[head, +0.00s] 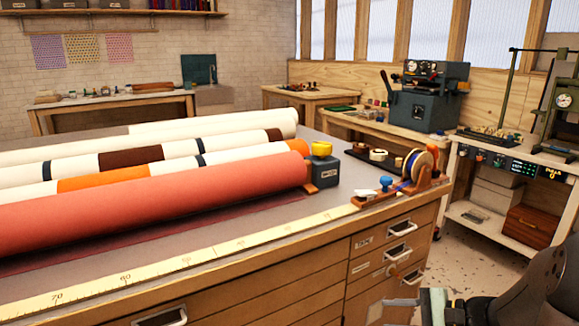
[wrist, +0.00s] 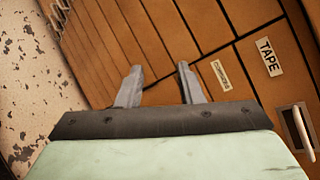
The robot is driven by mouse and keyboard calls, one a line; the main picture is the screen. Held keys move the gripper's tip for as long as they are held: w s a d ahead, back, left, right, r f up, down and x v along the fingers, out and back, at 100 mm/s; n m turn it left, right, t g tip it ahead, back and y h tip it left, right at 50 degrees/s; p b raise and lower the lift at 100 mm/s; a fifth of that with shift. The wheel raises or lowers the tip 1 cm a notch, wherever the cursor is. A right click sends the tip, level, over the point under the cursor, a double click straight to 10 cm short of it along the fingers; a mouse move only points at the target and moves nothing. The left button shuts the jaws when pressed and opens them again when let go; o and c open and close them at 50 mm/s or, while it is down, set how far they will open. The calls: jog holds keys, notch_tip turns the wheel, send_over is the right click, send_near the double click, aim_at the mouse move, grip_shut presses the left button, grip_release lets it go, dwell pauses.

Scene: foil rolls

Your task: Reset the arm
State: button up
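My gripper (wrist: 159,68) shows in the wrist view with its two grey fingers apart and nothing between them. Behind the fingers are the wooden drawer fronts (wrist: 235,25) of the bench, one labelled TAPE. In the head view my gripper (head: 384,307) is at the bottom right, in front of the drawers and below the bench top. My dark arm reaches in from the lower right corner. Whether the fingers touch the drawer fronts is not clear.
Several long rolls, including a red one (head: 150,200), lie on the bench top. A tape dispenser (head: 415,175) and a grey box with a yellow top (head: 322,168) stand near its right end. A shelved cart (head: 510,195) is at right; speckled floor (head: 455,260) lies between.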

jog(key=s+a+r+n+g+h+p, duration=0.5)
jog(key=s+a+r+n+g+p, duration=0.25)
jog(key=s+a+r+p, duration=0.4)
jog(key=s+d+r+n+h+p, duration=0.1)
jog(key=s+r+n+h+p, duration=0.5)
jog(key=r+n+p, duration=0.1)
jog(key=shift+s+d+r+t, duration=0.3)
jog(key=shift+r+t, duration=0.15)
jog(key=shift+r, duration=0.4)
jog(key=shift+c, duration=0.4)
